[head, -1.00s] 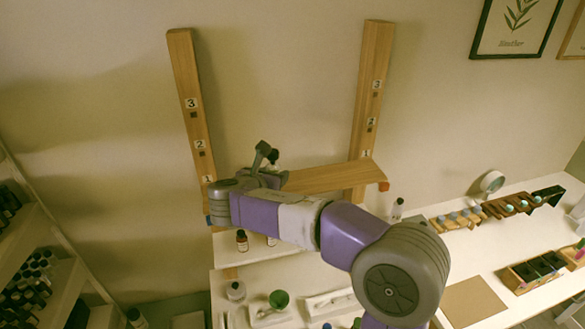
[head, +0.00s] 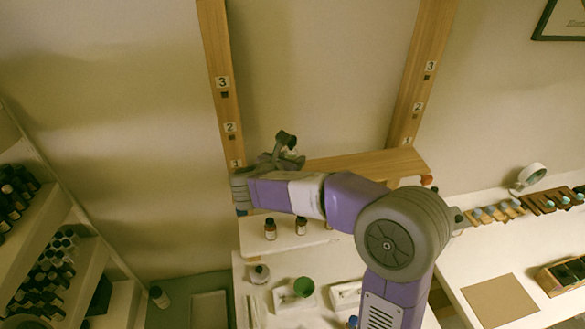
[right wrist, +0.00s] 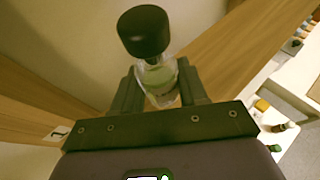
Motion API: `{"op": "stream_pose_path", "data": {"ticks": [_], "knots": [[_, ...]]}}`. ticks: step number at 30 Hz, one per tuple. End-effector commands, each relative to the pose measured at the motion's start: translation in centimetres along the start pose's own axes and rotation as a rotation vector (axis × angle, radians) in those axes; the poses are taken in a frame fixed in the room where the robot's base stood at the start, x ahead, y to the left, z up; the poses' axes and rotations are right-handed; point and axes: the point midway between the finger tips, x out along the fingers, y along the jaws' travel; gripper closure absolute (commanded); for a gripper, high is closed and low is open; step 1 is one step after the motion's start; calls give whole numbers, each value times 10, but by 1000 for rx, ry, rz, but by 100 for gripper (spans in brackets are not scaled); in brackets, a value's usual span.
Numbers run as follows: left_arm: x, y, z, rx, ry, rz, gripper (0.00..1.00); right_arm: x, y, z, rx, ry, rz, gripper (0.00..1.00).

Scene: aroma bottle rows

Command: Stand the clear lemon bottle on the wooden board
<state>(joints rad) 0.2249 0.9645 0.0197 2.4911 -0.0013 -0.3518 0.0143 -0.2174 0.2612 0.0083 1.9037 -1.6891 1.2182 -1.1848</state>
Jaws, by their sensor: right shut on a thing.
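The clear bottle (right wrist: 158,80) with a black cap (right wrist: 144,31) is between the fingers of my right gripper (right wrist: 160,88) in the right wrist view. My right gripper (head: 287,150) is shut on it, at the left end of the wooden board (head: 375,162) in the head view. The board also shows behind the bottle in the right wrist view (right wrist: 225,48). The bottle's base is partly hidden by the gripper, and I cannot tell whether it touches the board. No lemon label is readable. My left gripper is not in view.
Two wooden posts (head: 222,90) with number tags flank the board. Small dark bottles (head: 270,229) stand on a white shelf below my arm. A green cup (head: 303,287) sits lower on the bench. The board's right part looks clear.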

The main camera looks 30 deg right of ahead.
Motion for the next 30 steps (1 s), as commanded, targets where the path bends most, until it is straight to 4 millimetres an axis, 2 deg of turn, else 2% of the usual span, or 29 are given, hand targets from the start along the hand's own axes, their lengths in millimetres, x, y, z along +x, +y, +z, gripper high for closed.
{"op": "stream_pose_path", "data": {"ticks": [3, 6, 17, 18, 23, 30], "knots": [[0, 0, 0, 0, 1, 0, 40, 8, 0, -18, -6, 2, -2, 100], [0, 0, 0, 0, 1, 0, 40, 10, 0, -26, -3, 0, 0, 100], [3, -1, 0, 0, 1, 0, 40, 12, 0, -30, 0, 0, 0, 100], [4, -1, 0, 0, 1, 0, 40, 12, 0, -30, -1, 0, 0, 56], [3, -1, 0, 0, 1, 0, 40, 12, 0, -29, -1, 0, 0, 32], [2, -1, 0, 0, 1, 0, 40, 12, 0, -29, -1, 0, 0, 32]]}}
